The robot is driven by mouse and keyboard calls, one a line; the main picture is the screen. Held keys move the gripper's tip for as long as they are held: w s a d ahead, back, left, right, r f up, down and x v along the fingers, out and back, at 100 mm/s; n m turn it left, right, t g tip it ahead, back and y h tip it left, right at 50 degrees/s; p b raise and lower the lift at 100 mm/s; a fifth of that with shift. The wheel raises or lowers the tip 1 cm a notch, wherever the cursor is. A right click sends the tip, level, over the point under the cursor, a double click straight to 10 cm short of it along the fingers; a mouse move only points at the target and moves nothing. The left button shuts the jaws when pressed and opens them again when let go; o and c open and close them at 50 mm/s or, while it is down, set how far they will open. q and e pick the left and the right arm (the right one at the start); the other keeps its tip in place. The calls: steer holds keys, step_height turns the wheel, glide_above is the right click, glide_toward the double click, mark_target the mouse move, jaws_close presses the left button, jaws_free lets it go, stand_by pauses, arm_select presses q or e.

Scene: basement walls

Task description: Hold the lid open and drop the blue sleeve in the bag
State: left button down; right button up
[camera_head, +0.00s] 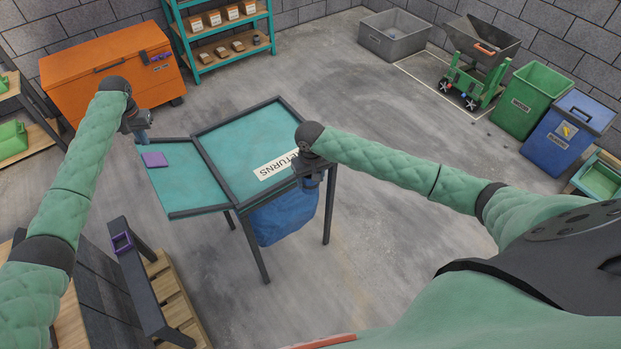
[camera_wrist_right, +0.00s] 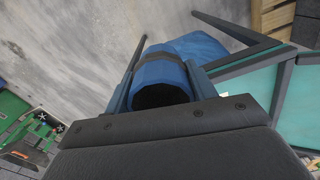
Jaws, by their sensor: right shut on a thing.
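The teal lid (camera_head: 240,145) marked RETURNS lies closed, flat in a dark frame on a legged stand. The blue bag (camera_head: 285,215) hangs beneath it, its mouth hidden; it also shows in the right wrist view (camera_wrist_right: 200,46). My right gripper (camera_head: 311,186) is at the lid's right edge, shut on the blue sleeve (camera_wrist_right: 160,75), a short hollow cylinder with a dark band. My left gripper (camera_head: 143,138) is empty-looking near the far left corner of the side shelf (camera_head: 190,185), apart from the lid; its jaw opening is too small to judge.
A purple piece (camera_head: 154,159) lies on the side shelf. A dark bench with a purple square ring (camera_head: 122,242) stands at lower left. An orange chest (camera_head: 108,75) is behind my left arm. Bins and a cart (camera_head: 483,50) stand far right; the floor between is clear.

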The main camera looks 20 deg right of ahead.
mark_target(154, 158)
arm_select(q)
steer(key=shift+f, duration=2.85)
steer(key=shift+f, duration=2.35)
steer(key=shift+f, duration=2.15)
steer(key=shift+f, duration=2.25)
